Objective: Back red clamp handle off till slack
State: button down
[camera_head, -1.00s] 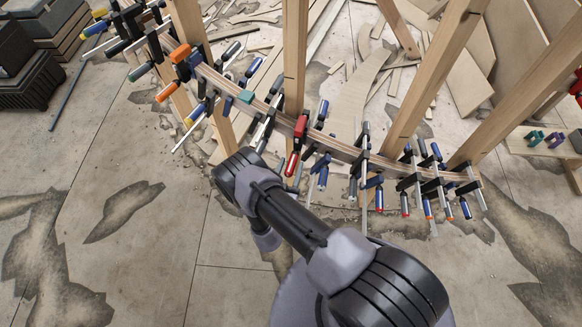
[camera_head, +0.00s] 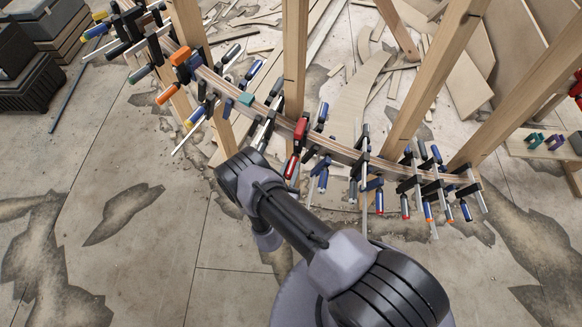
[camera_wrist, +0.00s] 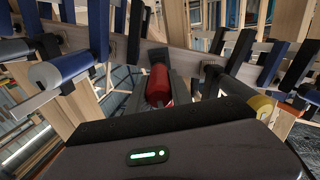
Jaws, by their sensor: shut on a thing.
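The red clamp handle (camera_wrist: 158,86) stands in the middle of the wrist view, just beyond the dark gripper body. My gripper (camera_wrist: 166,108) is shut on it; the fingertips and the exact contact are largely hidden. In the head view the red handle (camera_head: 291,166) hangs below its red clamp (camera_head: 300,129), on the near side of the curved wooden stringer (camera_head: 340,151). My wrist is just left of and below it there, and hides the gripper. I cannot tell whether the clamp is tight or slack.
Blue-handled clamps stand close on both sides, one at left (camera_wrist: 65,68) in the wrist view. A yellow-ended handle (camera_wrist: 262,104) is near the gripper's right side. Upright posts (camera_head: 294,60) rise behind the stringer. The floor in front is open.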

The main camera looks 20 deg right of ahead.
jog(key=n, duration=0.3)
jog(key=shift+n, duration=0.4)
jog(key=n, duration=0.4)
jog(key=shift+a+f+n, duration=0.1)
jog(key=shift+a+n, duration=0.05)
jog(key=shift+n, duration=0.15)
jog(key=n, duration=0.3)
jog(key=shift+w+n+b, duration=0.1)
jog(key=shift+n+b, duration=0.2)
jog(key=n+b, duration=0.1)
jog(key=n, duration=0.3)
jog(key=shift+f+n, duration=0.15)
jog(key=shift+n, duration=0.15)
jog(key=n, duration=0.3)
jog(key=shift+f+n+b, duration=0.1)
jog(key=shift+n+b, duration=0.2)
jog(key=shift+b, duration=0.1)
jog(key=n+b, duration=0.1)
jog(key=n, duration=0.3)
jog(key=shift+n, duration=0.3)
jog(key=n+b, duration=0.1)
jog(key=n, duration=0.3)
jog(key=shift+f, duration=0.1)
jog(key=shift+n+b, duration=0.5)
jog(key=shift+n, duration=1.6)
